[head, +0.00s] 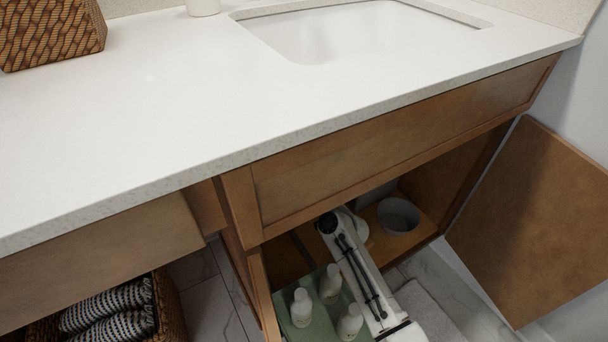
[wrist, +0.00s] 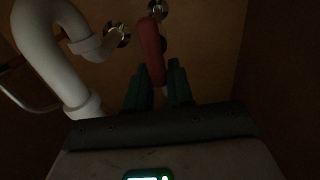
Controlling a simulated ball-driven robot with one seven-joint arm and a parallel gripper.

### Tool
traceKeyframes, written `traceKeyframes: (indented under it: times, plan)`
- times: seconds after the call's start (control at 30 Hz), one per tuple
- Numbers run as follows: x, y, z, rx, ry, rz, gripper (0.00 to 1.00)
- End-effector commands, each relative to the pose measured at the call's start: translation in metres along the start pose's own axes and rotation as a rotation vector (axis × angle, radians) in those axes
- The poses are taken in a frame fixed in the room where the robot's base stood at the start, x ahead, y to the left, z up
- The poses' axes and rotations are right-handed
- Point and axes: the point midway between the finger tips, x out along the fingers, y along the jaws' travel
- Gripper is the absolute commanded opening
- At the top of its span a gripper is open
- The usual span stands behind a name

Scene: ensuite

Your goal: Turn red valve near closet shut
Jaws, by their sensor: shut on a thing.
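In the dim wrist view, the red valve handle (wrist: 151,45) is an elongated red piece below a round metal fitting on the cabinet's back wall. My gripper (wrist: 161,72) has its two dark green fingers on either side of the handle's lower end and is shut on it. In the head view my arm reaches into the open cabinet under the sink. The valve and my fingertips are hidden there by the counter and the cabinet front.
White drain pipes (wrist: 62,60) run left of the valve. A green tray (head: 297,333) with several white bottles stands beside my arm. A grey-white bucket (head: 398,215) is at the cabinet's right. The open cabinet door (head: 535,225) is at right; the counter (head: 150,110) lies overhead.

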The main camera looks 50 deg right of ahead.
Motion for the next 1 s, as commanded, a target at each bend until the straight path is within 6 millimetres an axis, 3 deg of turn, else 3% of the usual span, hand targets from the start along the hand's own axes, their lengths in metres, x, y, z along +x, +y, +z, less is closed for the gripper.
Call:
traceKeyframes:
  times: [0.43,1.0]
  plan:
    - [0.0,0.004,0.001,0.132,0.001,0.0,0.0]
    - [0.0,0.018,0.007,0.652,0.0,0.0,0.0]
